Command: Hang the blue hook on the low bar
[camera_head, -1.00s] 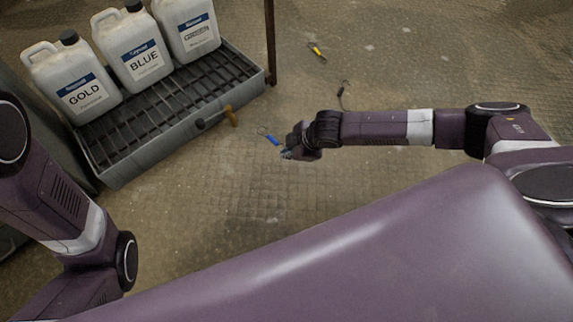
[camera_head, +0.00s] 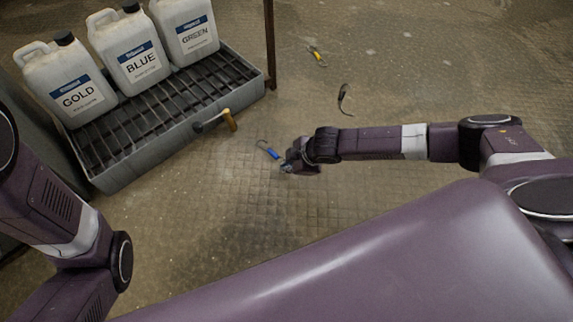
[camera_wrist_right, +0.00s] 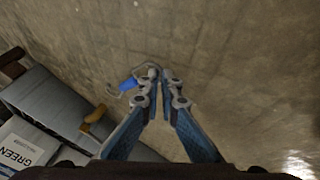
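The blue hook (camera_head: 271,153) has a blue handle and a thin grey wire hook pointing up and left in the head view. My right gripper (camera_head: 286,167) is at the lower right end of it. In the right wrist view the fingertips (camera_wrist_right: 160,74) are nearly together, and the blue hook (camera_wrist_right: 128,84) extends left from them. They appear shut on its end; the exact contact is too small to tell. The hook appears to be held above the floor. I cannot make out the low bar in either view. My left gripper is out of view.
A grey grated tray (camera_head: 245,88) carries white jugs labelled gold (camera_head: 75,97), blue (camera_head: 140,65) and green (camera_head: 195,37). A brown post (camera_head: 270,40) stands behind. Yellow (camera_head: 316,54) and black (camera_head: 344,98) items lie on open floor.

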